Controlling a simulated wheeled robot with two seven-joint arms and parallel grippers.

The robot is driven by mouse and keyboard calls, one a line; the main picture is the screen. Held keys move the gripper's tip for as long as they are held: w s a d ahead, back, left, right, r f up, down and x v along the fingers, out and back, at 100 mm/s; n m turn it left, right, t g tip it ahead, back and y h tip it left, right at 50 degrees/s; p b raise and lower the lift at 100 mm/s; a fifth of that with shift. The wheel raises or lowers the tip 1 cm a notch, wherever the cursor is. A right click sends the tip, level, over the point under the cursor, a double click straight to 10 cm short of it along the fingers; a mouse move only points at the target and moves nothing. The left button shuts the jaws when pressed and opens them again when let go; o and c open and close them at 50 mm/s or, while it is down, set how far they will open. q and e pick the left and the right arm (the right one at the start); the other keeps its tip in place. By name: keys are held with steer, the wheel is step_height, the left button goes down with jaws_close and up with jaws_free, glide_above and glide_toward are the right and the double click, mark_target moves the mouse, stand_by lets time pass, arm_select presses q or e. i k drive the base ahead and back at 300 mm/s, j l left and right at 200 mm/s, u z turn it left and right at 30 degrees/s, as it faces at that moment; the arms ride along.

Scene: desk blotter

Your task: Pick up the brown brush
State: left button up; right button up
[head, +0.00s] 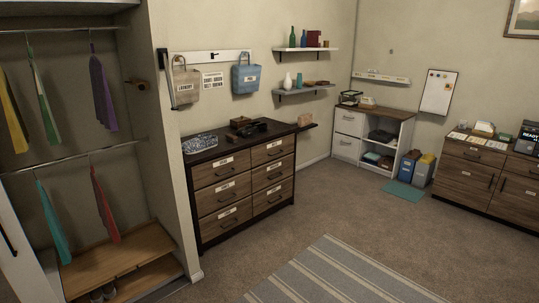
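No brown brush can be told apart for certain at this distance. Small brown and dark items (248,128) lie together on the dark top of the wooden dresser (207,156); they are too small to tell whether one is a brush. Neither of my grippers is in view.
An open closet (65,170) with hanging cloths stands at the left. A white cabinet (347,140) and a wooden sideboard (470,178) are at the back and right. Carpet around the striped rug (335,275) is clear.

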mark_target(230, 137)
steer(key=i+u, duration=0.1)
steer(key=i, duration=0.5)
steer(key=i+l+u, duration=0.15)
steer(key=i, duration=0.4)
steer(key=i+l+u, duration=0.1)
steer(key=i, duration=0.5)
steer(key=i+l+u, duration=0.1)
steer(key=i+l, duration=0.15)
steer(key=i, duration=0.3)
steer(key=i+l, duration=0.8)
